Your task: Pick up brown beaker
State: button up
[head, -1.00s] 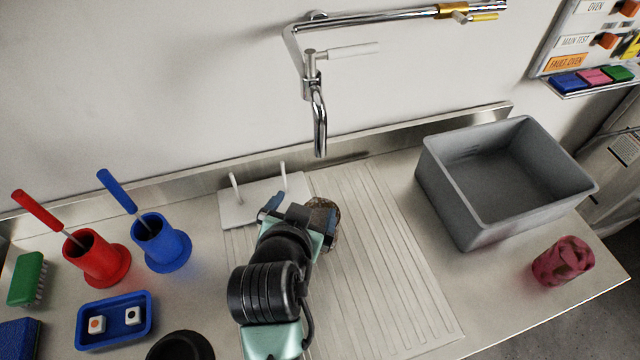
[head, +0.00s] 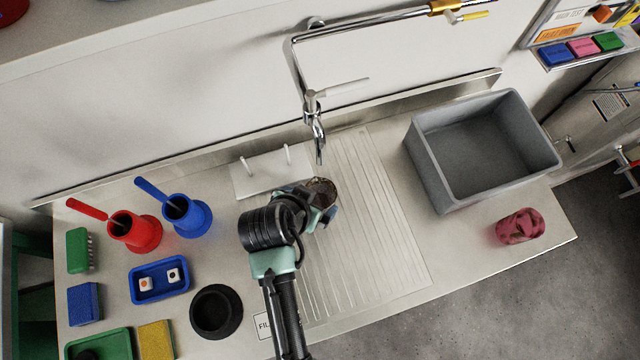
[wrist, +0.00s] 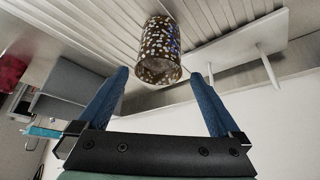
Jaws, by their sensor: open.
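The brown beaker, speckled with white and blue, shows in the wrist view (wrist: 158,48) just beyond the fingertips, with its near end around the gap between them. In the head view the beaker (head: 322,188) stands on the ribbed drainboard (head: 385,240), partly hidden by my gripper. My gripper (wrist: 160,75) is open, its two blue fingers spread wider than the beaker. In the head view my gripper (head: 314,204) is right at the beaker's near side. I cannot tell whether either finger touches it.
A white rack with upright pegs (head: 258,180) stands just left of the beaker. The tap (head: 318,135) hangs close behind it. A grey bin (head: 435,165) and a pink beaker (head: 520,227) are on the right. Red (head: 135,232) and blue (head: 187,217) holders stand left.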

aim_at(328, 183)
jog(key=shift+p+x, duration=0.45)
jog(key=shift+x, duration=4.85)
jog(key=shift+s, duration=0.1)
grip_shut()
jog(key=shift+s+r, duration=0.1)
jog(key=shift+r, duration=0.2)
jog(key=shift+d+r+b, duration=0.1)
jog(key=shift+r+b, duration=0.05)
jog(key=shift+b, duration=0.15)
jog(key=shift+s+r+b, duration=0.1)
jog(key=shift+r+b, duration=0.2)
jog(key=shift+r, duration=2.8)
jog(key=shift+s+d+f, duration=0.1)
jog(key=shift+s+d, duration=0.15)
jog(key=shift+s, duration=0.55)
jog(key=s+d+b, duration=0.1)
jog(key=s+d, duration=0.1)
jog(key=s, duration=0.6)
jog(key=s+d+b, duration=0.2)
jog(key=s+d, duration=0.1)
jog(key=s, duration=0.5)
jog(key=shift+s+d+b, duration=0.2)
jog(key=shift+s+b, duration=0.1)
jog(key=shift+s, duration=0.1)
